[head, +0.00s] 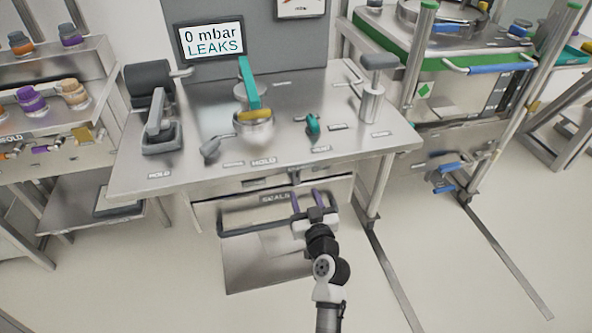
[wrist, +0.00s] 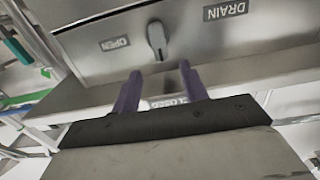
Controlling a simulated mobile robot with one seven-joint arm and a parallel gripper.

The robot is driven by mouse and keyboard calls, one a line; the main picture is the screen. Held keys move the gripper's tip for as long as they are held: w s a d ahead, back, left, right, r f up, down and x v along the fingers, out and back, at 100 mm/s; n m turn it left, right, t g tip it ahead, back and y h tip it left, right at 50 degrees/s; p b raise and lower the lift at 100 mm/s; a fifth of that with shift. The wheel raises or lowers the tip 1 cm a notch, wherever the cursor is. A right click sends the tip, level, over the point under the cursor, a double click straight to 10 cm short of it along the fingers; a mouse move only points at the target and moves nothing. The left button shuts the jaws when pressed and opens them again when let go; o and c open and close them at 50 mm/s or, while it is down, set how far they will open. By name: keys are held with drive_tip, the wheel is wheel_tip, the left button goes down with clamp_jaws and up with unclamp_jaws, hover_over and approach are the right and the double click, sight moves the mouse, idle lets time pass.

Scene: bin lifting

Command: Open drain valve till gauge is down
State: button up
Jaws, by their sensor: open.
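The drain valve shows in the wrist view as a small grey lever handle (wrist: 157,40) on a metal panel, between an OPEN label and a DRAIN label. My gripper (wrist: 160,70) is open, its two purple fingers apart and empty, pointing at the panel just short of the handle. In the head view my gripper (head: 317,193) is low in front of the bench, by the SEALS drawer. A screen (head: 212,40) reads 0 mbar LEAKS. A white panel (head: 300,8), perhaps a gauge, is cut off at the top edge.
The steel bench (head: 340,100) carries a mold pot (head: 254,125), a teal lever (head: 248,80), a grey clamp (head: 160,130) and a teal valve (head: 313,125). The SEALS drawer (head: 255,212) is below its front. Shelves stand left; a green-edged cart stands right.

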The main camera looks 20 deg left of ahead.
sight(297, 175)
drive_tip(key=p+x, duration=0.2)
drive_tip(key=x, duration=0.8)
drive_tip(key=shift+a+r, duration=0.1)
drive_tip(key=c, duration=0.7)
drive_tip(key=shift+c, duration=0.2)
